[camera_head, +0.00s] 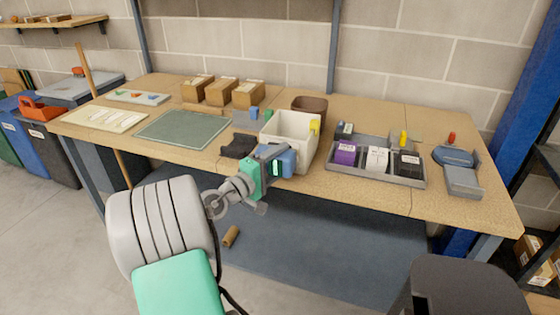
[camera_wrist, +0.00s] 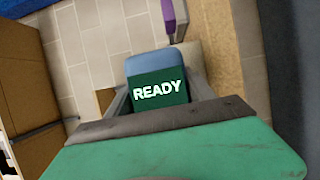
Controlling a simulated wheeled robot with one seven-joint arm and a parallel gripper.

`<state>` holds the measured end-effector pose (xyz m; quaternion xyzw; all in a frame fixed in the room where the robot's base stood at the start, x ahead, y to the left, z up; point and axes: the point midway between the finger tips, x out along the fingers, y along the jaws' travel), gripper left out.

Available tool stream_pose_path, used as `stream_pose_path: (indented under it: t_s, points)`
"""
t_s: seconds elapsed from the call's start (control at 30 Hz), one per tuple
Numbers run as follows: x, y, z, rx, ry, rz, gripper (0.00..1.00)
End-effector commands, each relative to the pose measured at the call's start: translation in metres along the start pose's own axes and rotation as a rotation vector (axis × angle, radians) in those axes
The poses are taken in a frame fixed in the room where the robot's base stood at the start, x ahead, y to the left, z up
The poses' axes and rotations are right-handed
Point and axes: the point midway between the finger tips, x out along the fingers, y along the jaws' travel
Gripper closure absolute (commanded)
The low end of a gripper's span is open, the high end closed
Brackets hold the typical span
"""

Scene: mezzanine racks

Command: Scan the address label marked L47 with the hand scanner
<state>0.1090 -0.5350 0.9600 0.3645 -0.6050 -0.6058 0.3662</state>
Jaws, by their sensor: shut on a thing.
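The hand scanner (camera_head: 286,162) is blue and is held in my gripper (camera_head: 273,164), which is shut on it in front of the cream bin near the bench's front edge. In the wrist view the scanner (camera_wrist: 143,66) sits between the fingers of my gripper (camera_wrist: 160,95), and its green screen reads READY. No label marked L47 can be read in either view. Small pale labels show on several things, but their writing is too small to tell.
A cream bin (camera_head: 278,128) stands right behind the scanner. Three cardboard boxes (camera_head: 220,92) stand at the back. A grey tray (camera_head: 375,175) holds purple, white and black boxes. A green mat (camera_head: 183,129) lies clear at left. A brown cylinder (camera_head: 231,236) lies below the bench.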

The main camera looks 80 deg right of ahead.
Motion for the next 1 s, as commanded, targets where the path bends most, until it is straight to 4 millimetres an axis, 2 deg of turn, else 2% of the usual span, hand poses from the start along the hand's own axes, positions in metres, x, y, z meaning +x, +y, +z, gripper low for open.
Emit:
stream_pose_path:
  t_s: [1.0]
  points:
    - [0.013,0.001,-0.005,0.001,-0.001,0.002,0.93]
